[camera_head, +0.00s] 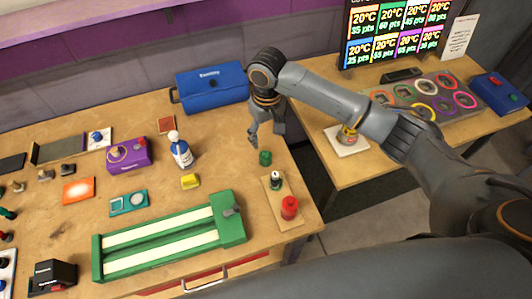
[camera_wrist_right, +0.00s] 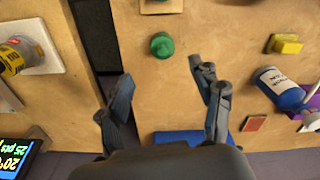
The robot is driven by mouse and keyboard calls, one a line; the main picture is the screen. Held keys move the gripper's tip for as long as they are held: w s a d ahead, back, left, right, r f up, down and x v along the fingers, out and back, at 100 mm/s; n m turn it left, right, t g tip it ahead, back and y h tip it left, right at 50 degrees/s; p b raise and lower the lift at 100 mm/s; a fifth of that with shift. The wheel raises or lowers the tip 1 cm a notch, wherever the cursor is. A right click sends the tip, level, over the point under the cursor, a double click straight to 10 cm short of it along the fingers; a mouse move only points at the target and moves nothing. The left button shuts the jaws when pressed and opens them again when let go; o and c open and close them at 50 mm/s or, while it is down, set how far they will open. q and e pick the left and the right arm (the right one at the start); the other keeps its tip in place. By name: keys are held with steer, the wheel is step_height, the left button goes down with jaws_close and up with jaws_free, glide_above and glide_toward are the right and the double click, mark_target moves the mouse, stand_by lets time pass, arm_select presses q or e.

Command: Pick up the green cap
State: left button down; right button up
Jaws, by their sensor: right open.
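The green cap (camera_head: 265,157) stands on the wooden table near its right edge, just in front of my right gripper. In the right wrist view the green cap (camera_wrist_right: 162,45) lies beyond the fingertips, between the lines of the two fingers, with nothing touching it. My right gripper (camera_head: 267,142) is open and empty above the table, behind the cap; its spread fingers also show in the wrist view (camera_wrist_right: 158,92). My left gripper is not in view.
A yellow block (camera_head: 190,181), a white-and-blue bottle (camera_head: 180,150) and a green slot track (camera_head: 165,240) lie to the left. A blue case (camera_head: 210,85) is behind. A gap separates the second table (camera_head: 355,175).

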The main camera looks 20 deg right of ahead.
mark_target(266, 152)
steer(key=f, duration=0.3)
steer(key=shift+w+a+f, duration=0.2)
steer(key=shift+w+f, duration=0.1)
steer(key=shift+f, duration=0.05)
steer(key=shift+s+f+p, duration=0.2)
steer(key=shift+f+p, duration=0.25)
steer(key=shift+f, duration=0.15)
steer(key=shift+s+f+p, duration=0.15)
steer(key=shift+f+p, duration=0.3)
steer(key=shift+f, duration=0.15)
step_height(266, 152, down, 2)
steer(key=shift+f, duration=0.5)
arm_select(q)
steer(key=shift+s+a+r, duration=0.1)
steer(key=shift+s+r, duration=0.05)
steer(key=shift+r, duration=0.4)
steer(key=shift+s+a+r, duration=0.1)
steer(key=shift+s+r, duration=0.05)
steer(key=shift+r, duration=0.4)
arm_select(e)
steer(key=c, duration=0.8)
